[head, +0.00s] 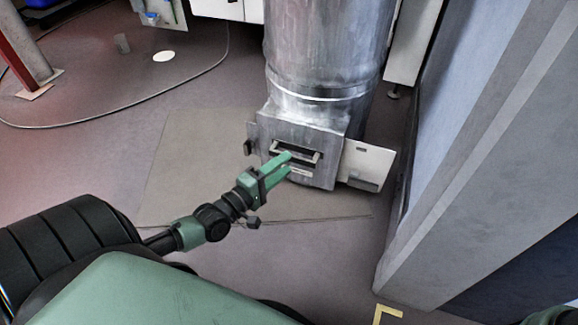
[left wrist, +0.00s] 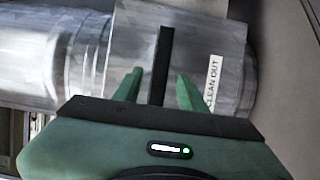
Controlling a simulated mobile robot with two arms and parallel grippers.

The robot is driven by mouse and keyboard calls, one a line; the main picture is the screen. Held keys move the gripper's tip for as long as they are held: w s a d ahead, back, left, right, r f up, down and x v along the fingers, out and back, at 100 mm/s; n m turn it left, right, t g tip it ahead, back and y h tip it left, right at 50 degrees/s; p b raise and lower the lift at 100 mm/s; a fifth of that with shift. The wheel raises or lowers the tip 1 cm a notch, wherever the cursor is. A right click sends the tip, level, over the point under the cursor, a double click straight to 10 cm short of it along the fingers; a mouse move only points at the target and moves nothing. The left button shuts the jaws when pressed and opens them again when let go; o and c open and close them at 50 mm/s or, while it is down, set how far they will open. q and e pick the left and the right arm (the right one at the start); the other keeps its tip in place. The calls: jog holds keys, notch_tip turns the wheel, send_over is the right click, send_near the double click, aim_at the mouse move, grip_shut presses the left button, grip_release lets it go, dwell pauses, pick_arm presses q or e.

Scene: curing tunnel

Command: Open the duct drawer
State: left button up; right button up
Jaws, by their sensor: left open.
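The metal duct (head: 325,50) stands on the floor and ends in a boxy base. On the base's front is the duct drawer with a dark bar handle (head: 297,152). In the left wrist view the handle (left wrist: 163,45) is a black upright bar on grey metal, beside a "CLEAN OUT" label (left wrist: 213,82). My left gripper (head: 289,163) is open at the drawer front. In the left wrist view its green fingers (left wrist: 160,74) stand apart on either side of the bar; contact cannot be told. The drawer looks flush with the base. My right gripper is not seen.
A pale panel (head: 368,165) juts out to the right of the duct base. A tall grey wall or cabinet (head: 480,150) stands close on the right. A flat floor plate (head: 190,165) lies left of the base. A cable (head: 120,122) curves across the floor behind.

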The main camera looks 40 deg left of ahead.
pick_arm(q)
jog(key=shift+w+d+b, duration=0.15)
jog(key=shift+w+b, duration=0.25)
jog(key=shift+w, duration=0.8)
grip_shut()
dwell(0.6)
